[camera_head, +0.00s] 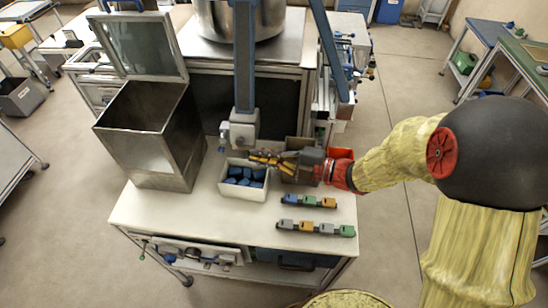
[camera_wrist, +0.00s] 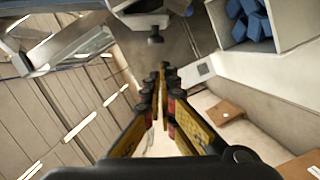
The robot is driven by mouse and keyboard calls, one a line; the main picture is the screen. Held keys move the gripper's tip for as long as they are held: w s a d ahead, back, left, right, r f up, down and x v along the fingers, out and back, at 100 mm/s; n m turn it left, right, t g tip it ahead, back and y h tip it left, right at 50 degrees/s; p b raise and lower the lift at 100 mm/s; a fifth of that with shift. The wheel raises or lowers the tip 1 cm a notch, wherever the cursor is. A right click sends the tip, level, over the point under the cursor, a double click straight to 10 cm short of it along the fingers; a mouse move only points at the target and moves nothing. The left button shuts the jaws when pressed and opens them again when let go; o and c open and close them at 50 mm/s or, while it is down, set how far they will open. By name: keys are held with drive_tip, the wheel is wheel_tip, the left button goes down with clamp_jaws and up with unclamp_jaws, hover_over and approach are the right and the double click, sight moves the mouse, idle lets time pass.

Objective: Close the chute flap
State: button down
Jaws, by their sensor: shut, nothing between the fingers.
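The chute looks to be the open-topped metal box (camera_head: 150,130) at the left of the white table. Its flap (camera_head: 143,45), a framed, glass-like panel, stands raised at the box's back edge, so the top is open. My gripper (camera_head: 254,157) is over the table to the right of the chute, above the white bin, apart from the flap. Its yellow and black fingers point left. In the wrist view my gripper (camera_wrist: 163,75) shows its fingers together with nothing between them. I cannot make out the flap in the wrist view.
A white bin (camera_head: 230,190) of blue pieces (camera_head: 245,176) sits below my gripper; the pieces also show in the wrist view (camera_wrist: 250,20). A grey post (camera_head: 243,60) with a pale block stands just behind. Rows of small coloured blocks (camera_head: 308,201) lie at front right.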

sight(245, 144)
drive_tip(key=shift+w+a+f+b, duration=0.15)
drive_tip(key=shift+w+a+f, duration=0.25)
drive_tip(key=shift+w, duration=0.4)
drive_tip(key=shift+w+a+f+b, duration=0.1)
drive_tip(key=shift+w+a+f, duration=0.15)
drive_tip(key=shift+w+a, duration=0.4)
drive_tip(key=shift+w+a+f+b, duration=0.15)
drive_tip(key=shift+w+a+f, duration=0.15)
drive_tip(key=shift+w, duration=0.65)
drive_tip(key=shift+d, duration=0.1)
drive_tip(key=w+f+n+b, duration=0.1)
drive_tip(key=n+b, duration=0.1)
drive_tip(key=b, duration=0.4)
drive_tip(key=w+f+n+y+b, duration=0.1)
drive_tip(key=n+b, duration=0.1)
drive_tip(key=b, duration=0.4)
drive_tip(key=shift+d+f+n+t, duration=0.1)
drive_tip(key=shift+f+n+t, duration=0.05)
drive_tip(key=shift+n+t, duration=0.2)
